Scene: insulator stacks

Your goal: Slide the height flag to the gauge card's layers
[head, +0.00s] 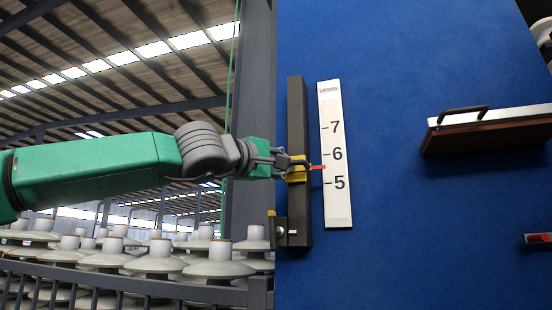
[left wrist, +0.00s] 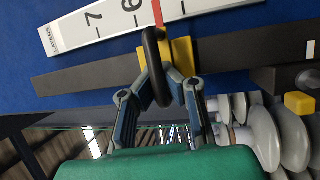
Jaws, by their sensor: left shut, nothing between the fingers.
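The height flag is a yellow slider block (head: 297,174) with a red pointer (head: 318,167), on a dark vertical rail (head: 298,110). The white gauge card (head: 335,205), with marks 7, 6 and 5, stands right of the rail. The pointer lies between 6 and 5. My left gripper (head: 284,161) is at the slider, shut with nothing gripped. In the left wrist view its fingers (left wrist: 163,88) are beside a dark loop (left wrist: 153,60) in front of the yellow block (left wrist: 181,53); whether they touch it is unclear. The red pointer (left wrist: 158,12) also shows there. My right gripper is out of view.
A dark bracket with a silver knob (head: 281,231) sits at the rail's lower end. A brown and white panel with a black handle (head: 462,113) is at the right, and a red-tipped item (head: 538,238) below it. Blue board between is clear. Several insulator stacks (head: 160,262) stand at lower left.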

